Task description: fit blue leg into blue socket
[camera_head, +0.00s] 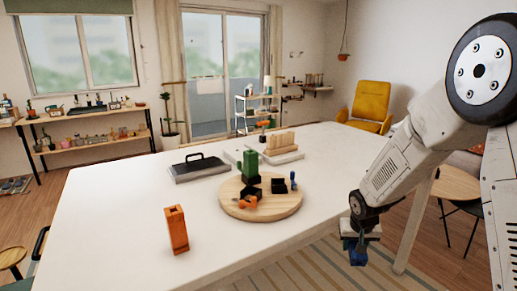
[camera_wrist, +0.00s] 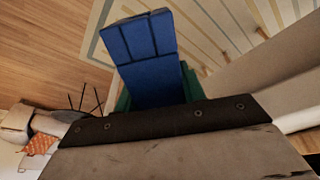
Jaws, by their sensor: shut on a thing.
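My gripper (camera_head: 357,245) hangs past the table's right front edge, above the floor. It is shut on a blue block-like piece (camera_head: 358,258), which I take for the blue leg. In the wrist view this blue piece (camera_wrist: 148,45) sticks out beyond the jaws, with dark grooves across its face. Green jaw parts (camera_wrist: 190,85) show at its sides. I cannot make out a blue socket for certain. The gripper is well apart from the board.
The board also bears a green cactus-like piece (camera_head: 247,166), black blocks (camera_head: 278,186) and an orange piece (camera_head: 246,202). An orange upright block (camera_head: 176,229) stands on the white table (camera_head: 110,225). A black-handled case (camera_head: 200,168) and a rack (camera_head: 281,149) lie behind. The table's left front is clear.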

